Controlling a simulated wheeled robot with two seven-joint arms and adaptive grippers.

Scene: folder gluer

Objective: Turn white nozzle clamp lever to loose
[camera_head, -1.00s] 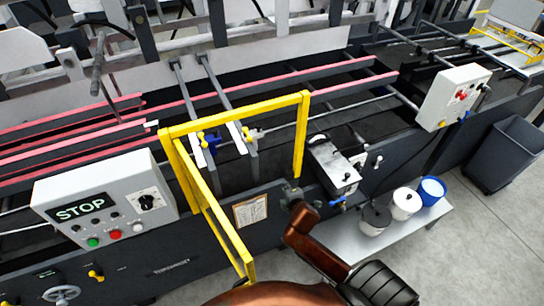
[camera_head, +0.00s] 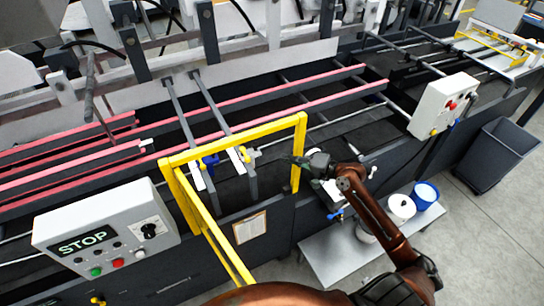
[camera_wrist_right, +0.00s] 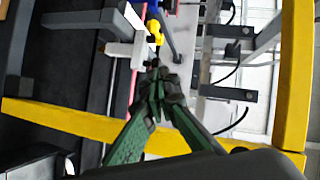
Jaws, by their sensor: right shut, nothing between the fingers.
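A small white lever (camera_head: 253,153), which I take to be the nozzle clamp lever, sits beside a yellow knob (camera_head: 244,155) inside the yellow gate frame. In the right wrist view the white lever (camera_wrist_right: 128,52) is just beyond and left of my fingertips, with the yellow knob (camera_wrist_right: 156,30) above. My right gripper (camera_head: 295,160) is shut and empty at the gate's right post, a little right of the lever and apart from it. It also shows in the wrist view (camera_wrist_right: 157,85). The lever's exact setting is too small to tell. My left gripper is out of view.
The yellow gate frame (camera_head: 235,133) surrounds the lever area, its right post next to my gripper. A blue knob (camera_head: 209,161) is left of the yellow one. A STOP control box (camera_head: 105,235) stands at left.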

